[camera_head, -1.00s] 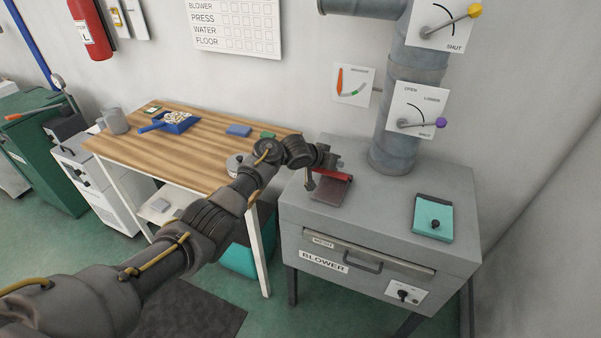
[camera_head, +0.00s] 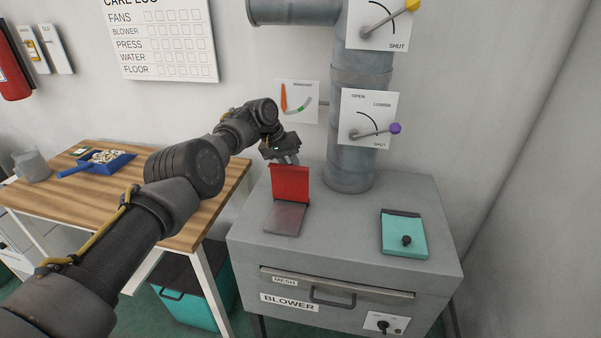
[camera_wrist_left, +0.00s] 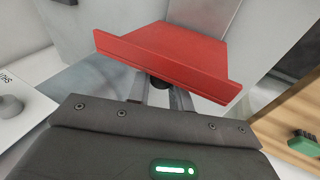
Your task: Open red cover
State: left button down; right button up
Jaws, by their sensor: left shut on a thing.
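The red cover (camera_head: 290,184) stands raised, roughly upright, at the back of a grey plate (camera_head: 285,218) on top of the blower cabinet. My left gripper (camera_head: 287,160) is at its top edge and is shut on it. In the left wrist view the red cover (camera_wrist_left: 175,57) fills the upper middle, with its folded lip towards me. The fingers of the left gripper (camera_wrist_left: 160,93) reach that lip, and their tips are partly hidden behind it. My right gripper is in neither view.
The grey blower cabinet (camera_head: 345,230) carries a teal cover with a black knob (camera_head: 404,234) at the right. A thick grey pipe (camera_head: 352,150) rises behind, with a purple-knobbed lever (camera_head: 394,128). A wooden table (camera_head: 120,200) stands left.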

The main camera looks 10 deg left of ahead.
pick_arm(q)
jog(key=shift+w+d+f+g, duration=0.1)
jog(key=shift+f+g, duration=0.15)
jog(key=shift+g, duration=0.05)
jog(key=c, duration=1.5)
grip_release()
jog(key=shift+o, duration=0.8)
jog(key=shift+w, duration=0.1)
jog(key=b+v, duration=0.2)
jog(key=v, duration=0.8)
jog(key=shift+r, duration=0.35)
